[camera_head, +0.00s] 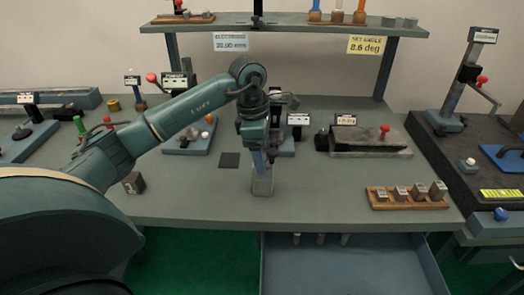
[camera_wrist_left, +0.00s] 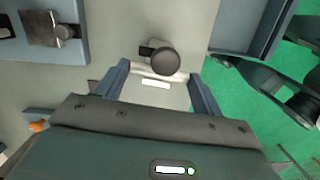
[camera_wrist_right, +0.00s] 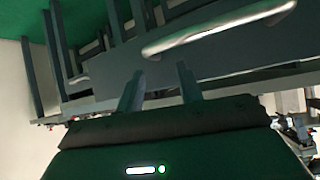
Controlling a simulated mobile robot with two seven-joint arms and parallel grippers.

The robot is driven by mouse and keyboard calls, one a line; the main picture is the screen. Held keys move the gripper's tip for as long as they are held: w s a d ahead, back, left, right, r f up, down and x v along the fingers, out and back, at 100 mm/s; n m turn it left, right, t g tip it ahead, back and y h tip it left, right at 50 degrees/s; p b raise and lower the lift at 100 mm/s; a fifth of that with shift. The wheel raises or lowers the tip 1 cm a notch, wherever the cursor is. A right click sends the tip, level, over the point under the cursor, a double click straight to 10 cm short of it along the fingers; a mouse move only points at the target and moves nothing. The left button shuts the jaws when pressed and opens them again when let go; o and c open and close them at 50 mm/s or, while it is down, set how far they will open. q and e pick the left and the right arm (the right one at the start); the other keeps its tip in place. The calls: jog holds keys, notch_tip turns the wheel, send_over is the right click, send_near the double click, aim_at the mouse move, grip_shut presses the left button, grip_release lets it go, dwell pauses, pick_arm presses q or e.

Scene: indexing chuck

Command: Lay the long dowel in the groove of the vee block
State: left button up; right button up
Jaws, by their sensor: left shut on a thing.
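My left gripper (camera_head: 263,166) points down over the middle of the bench. It is shut on a light grey block (camera_head: 263,184), which has a small white label in the left wrist view (camera_wrist_left: 155,84). I cannot tell for sure whether this block is the vee block; no groove shows. A dark round end of a cylinder (camera_wrist_left: 165,60) shows just past the fingertips in the left wrist view; I cannot tell whether it is the long dowel. My right gripper (camera_wrist_right: 160,88) is open and empty, near a silver bar handle (camera_wrist_right: 220,30). It is out of the head view.
An open drawer (camera_head: 355,275) below the bench holds three small upright pins (camera_head: 320,239). A wooden rack (camera_head: 408,204) of small blocks lies at right. A dark square patch (camera_head: 229,160) is left of the gripper. Fixtures line the back; the bench front is mostly clear.

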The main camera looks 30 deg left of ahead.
pick_arm(q)
jog(key=shift+f, duration=0.2)
pick_arm(e)
jog(key=shift+s+f, duration=0.2)
jog(key=shift+f, duration=0.05)
pick_arm(q)
jog(key=shift+f+b, duration=0.3)
jog(key=shift+b, duration=0.1)
pick_arm(e)
jog(key=shift+w+f, duration=0.15)
pick_arm(q)
jog(key=o, duration=1.1)
pick_arm(e)
jog(key=shift+w+a+r+y+b, duration=0.3)
jog(key=shift+a+r+b, duration=0.15)
jog(key=shift+r, duration=0.15)
pick_arm(q)
notch_tip(320, 180, up, 13)
jog(key=a, duration=0.1)
jog(key=shift+s+a, duration=0.4)
jog(key=shift+s, duration=0.05)
pick_arm(e)
jog(key=shift+s, duration=0.1)
